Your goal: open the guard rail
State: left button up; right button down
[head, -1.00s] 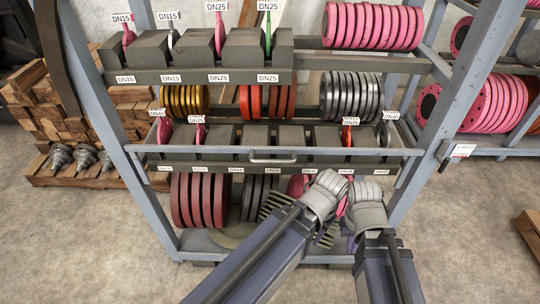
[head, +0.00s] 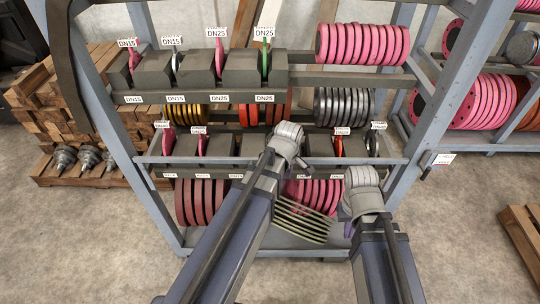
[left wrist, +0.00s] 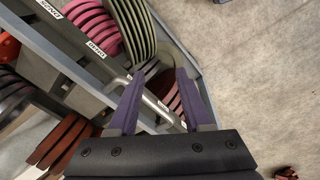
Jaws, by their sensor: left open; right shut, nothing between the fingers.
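The guard rail (head: 205,160) is a thin grey bar across the front of the middle shelf, between the blue-grey posts. It looks closed; my left arm hides its middle, including the handle. My left gripper (head: 287,134) is at the rail's height, its fingertips hidden in the head view. In the left wrist view it is open (left wrist: 160,74), with two purple fingers. A light grey bar (left wrist: 151,99) shows between and beyond them; I cannot tell whether it is touched. My right gripper (head: 361,182) is shut and empty, lower and to the right, in front of the lower shelf.
Dark blocks with tagged discs fill the middle shelf behind the rail. Pink discs (head: 315,192) and dark red discs (head: 201,202) stand on the lower shelf. A green slatted stack (head: 300,222) is near my arms. A wooden pallet (head: 522,232) lies right; open floor lies between.

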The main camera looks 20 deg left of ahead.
pick_arm(q)
jog(key=w+a+r+n+p, duration=0.3)
jog(key=a+r+n, duration=0.1)
jog(key=a+n, duration=0.2)
jog(key=shift+w+r+n+t, duration=0.25)
jog(key=shift+r+n+t, duration=0.15)
jog(key=shift+n, duration=0.4)
pick_arm(e)
notch_tip(320, 180, up, 4)
jog(key=shift+r, duration=0.25)
pick_arm(q)
jog(key=shift+f, duration=0.2)
pick_arm(e)
jog(key=shift+f, duration=0.1)
pick_arm(q)
jog(key=f+b, duration=0.2)
jog(key=w+f+b, duration=0.1)
jog(key=f+b, duration=0.4)
jog(key=shift+w+a+f+b, duration=0.15)
jog(key=shift+a+f+b, duration=0.1)
jog(key=shift+b, duration=0.1)
pick_arm(e)
notch_tip(320, 180, down, 7)
jog(key=shift+f, duration=0.2)
pick_arm(q)
jog(key=shift+r, duration=0.1)
jog(key=shift+c, duration=0.2)
grip_shut()
